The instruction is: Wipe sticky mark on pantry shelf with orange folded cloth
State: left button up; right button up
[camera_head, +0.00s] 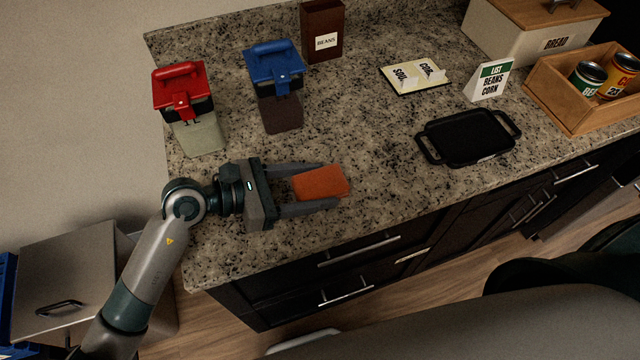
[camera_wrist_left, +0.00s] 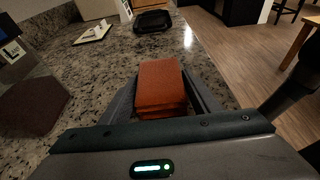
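The orange folded cloth (camera_head: 320,182) is at the counter's front, left of the middle. My left gripper (camera_head: 331,183) reaches in from the left with its fingers spread, one along each side of the cloth. In the left wrist view, the thick cloth (camera_wrist_left: 161,85) sits between the two fingers (camera_wrist_left: 161,78). I cannot tell whether the fingers press on it or whether it is off the counter. My right gripper is not in view. I see no pantry shelf or sticky mark that I can make out.
On the granite counter (camera_head: 370,130) stand a red-lidded canister (camera_head: 198,135), a blue-lidded canister (camera_head: 281,113), a brown beans box (camera_head: 322,28), a booklet (camera_head: 415,78), a list card (camera_head: 489,82), a black tray (camera_head: 468,137), a bread box (camera_head: 520,38) and a wooden crate (camera_head: 570,115) with cans.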

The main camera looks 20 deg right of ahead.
aim_at(314, 183)
pick_arm(q)
jog(key=c, duration=0.5)
jog(key=shift+r+p, duration=1.15)
jog(key=shift+r, duration=0.35)
jog(key=shift+r+p, duration=1.1)
jog(key=shift+r, duration=0.4)
